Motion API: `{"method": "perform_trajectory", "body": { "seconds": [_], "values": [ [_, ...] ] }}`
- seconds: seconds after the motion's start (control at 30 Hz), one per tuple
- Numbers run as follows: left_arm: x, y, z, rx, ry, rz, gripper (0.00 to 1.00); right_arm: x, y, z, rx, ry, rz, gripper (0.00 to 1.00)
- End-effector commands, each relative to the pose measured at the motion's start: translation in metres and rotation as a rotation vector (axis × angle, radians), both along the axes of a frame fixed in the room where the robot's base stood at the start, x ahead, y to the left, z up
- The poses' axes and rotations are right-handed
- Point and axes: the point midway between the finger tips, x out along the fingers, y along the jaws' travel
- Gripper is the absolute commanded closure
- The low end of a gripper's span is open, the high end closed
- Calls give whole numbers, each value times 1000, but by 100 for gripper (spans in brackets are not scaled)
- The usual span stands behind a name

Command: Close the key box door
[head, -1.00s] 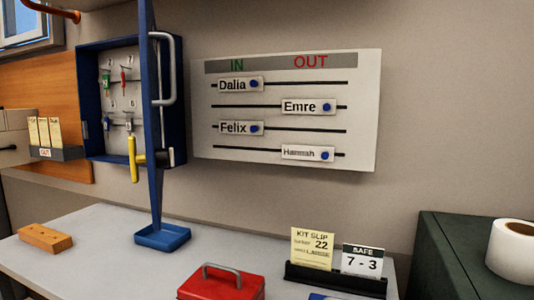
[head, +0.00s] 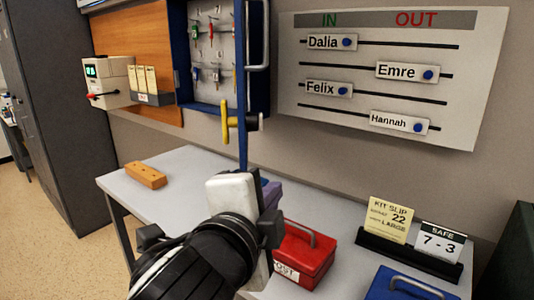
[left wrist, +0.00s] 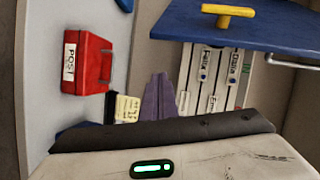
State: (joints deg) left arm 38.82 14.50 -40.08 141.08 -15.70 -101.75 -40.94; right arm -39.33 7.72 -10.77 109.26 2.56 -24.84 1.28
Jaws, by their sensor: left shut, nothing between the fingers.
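The blue key box (head: 262,95) hangs on the wall with its door open. Keys on hooks show on its grey back panel (head: 212,45). The door (head: 243,145) stands out from the wall, nearly edge-on in the head view, with a yellow lever (head: 226,123) and a grey bar handle (head: 257,45). In the left wrist view the blue door (left wrist: 215,30) is at the upper right. My left gripper (head: 270,192) is in front of and below the door, shut and empty. Its purple-grey fingers (left wrist: 158,98) appear apart from the door. My right gripper is not seen.
Below, the grey desk (head: 190,175) carries a wooden block (head: 146,175), a red box (head: 305,253), a blue box (head: 405,285) and a slip holder (head: 405,248). The IN/OUT board (head: 390,75) hangs to the right. A dark cabinet (head: 60,110) stands left.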

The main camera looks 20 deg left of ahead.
Motion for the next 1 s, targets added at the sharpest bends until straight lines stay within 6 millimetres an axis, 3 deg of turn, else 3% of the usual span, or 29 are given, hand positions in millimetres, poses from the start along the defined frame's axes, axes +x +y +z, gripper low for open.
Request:
{"method": "perform_trajectory", "body": {
  "seconds": [0.03, 0.1, 0.27, 0.47, 0.87, 1.0],
  "values": [
    [0, -3, 25, 58, -62, -4, 100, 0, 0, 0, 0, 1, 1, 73],
    [-2, -5, 48, 123, -121, -6, 100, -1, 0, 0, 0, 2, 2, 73],
    [-6, -8, 76, 207, -192, -2, 100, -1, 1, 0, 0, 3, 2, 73],
    [10, -7, 81, 224, -202, 3, 100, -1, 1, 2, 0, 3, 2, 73],
    [93, -5, 81, 220, -200, 2, 100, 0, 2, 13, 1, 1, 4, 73],
    [86, 15, 81, 219, -202, 1, 100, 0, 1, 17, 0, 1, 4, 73]
  ]
}}
